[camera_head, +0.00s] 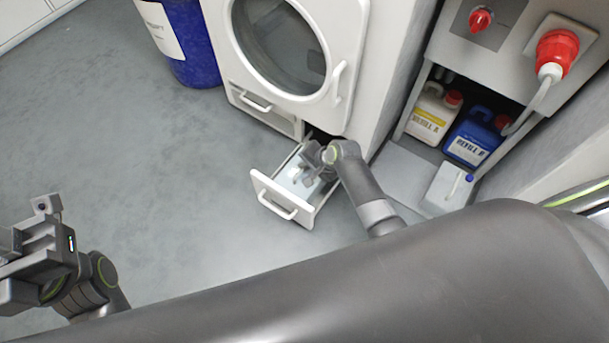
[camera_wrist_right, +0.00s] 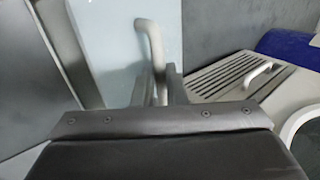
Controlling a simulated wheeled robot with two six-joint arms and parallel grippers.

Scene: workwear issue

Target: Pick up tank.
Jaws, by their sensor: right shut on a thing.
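The tank (camera_head: 291,177) is a pale blue block lying in a pulled-out white drawer (camera_head: 262,187) below the round-doored machine. In the right wrist view the tank (camera_wrist_right: 105,40) shows a whitish curved handle (camera_wrist_right: 153,42). My right gripper (camera_head: 308,174) reaches down into the drawer and hides part of the tank. In the right wrist view its fingers (camera_wrist_right: 158,88) are shut on the tank's handle. My left gripper (camera_head: 22,250) is at the left edge, far from the drawer, and its jaws do not show clearly.
The white machine (camera_head: 348,60) stands behind the drawer. A blue drum (camera_head: 190,50) is at the upper left. A yellow-labelled canister (camera_head: 428,113) and a blue canister (camera_head: 472,138) sit in a cabinet at right. The grey floor (camera_head: 140,170) left of the drawer is clear.

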